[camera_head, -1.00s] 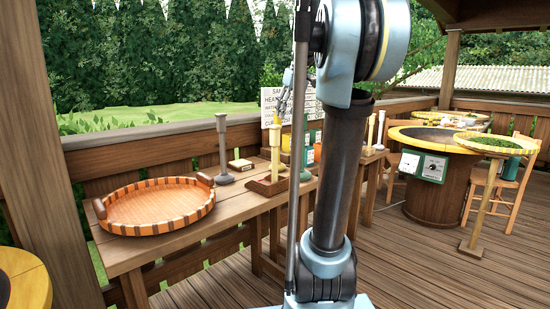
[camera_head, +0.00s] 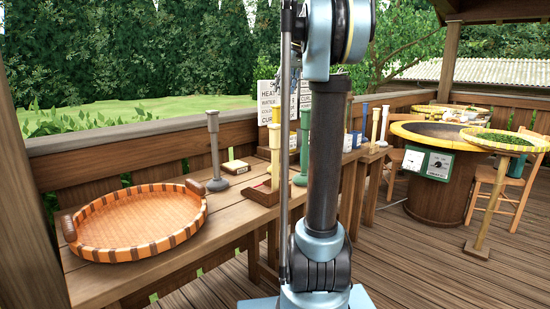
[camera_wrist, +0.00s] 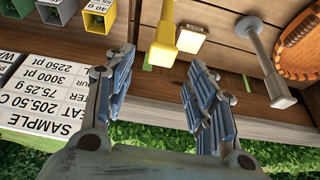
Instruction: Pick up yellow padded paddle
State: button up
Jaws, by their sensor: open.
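The yellow padded paddle (camera_head: 275,158) appears to be the pale yellow upright tool on the bench, left of my arm column. In the wrist view, a yellow tool (camera_wrist: 163,45) with a square end lies just beyond and between my fingertips, apart from them; I cannot tell for certain that it is the same one. My gripper (camera_wrist: 150,78) is open and empty, its two jointed fingers spread wide. In the head view my gripper is mostly hidden behind my arm.
A round wooden tray (camera_head: 140,250) fills the left bench. A sample sign (camera_wrist: 60,95) is close to my left finger.

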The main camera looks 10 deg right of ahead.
send_over(274, 118)
jog(key=d, duration=0.1)
jog(key=f, duration=0.8)
jog(key=shift+w+d, duration=0.2)
jog(key=shift+w, duration=0.1)
jog(key=shift+x, duration=3.05)
jog(key=shift+s+d+f, duration=0.1)
jog(key=shift+s+d, duration=0.05)
grip_shut()
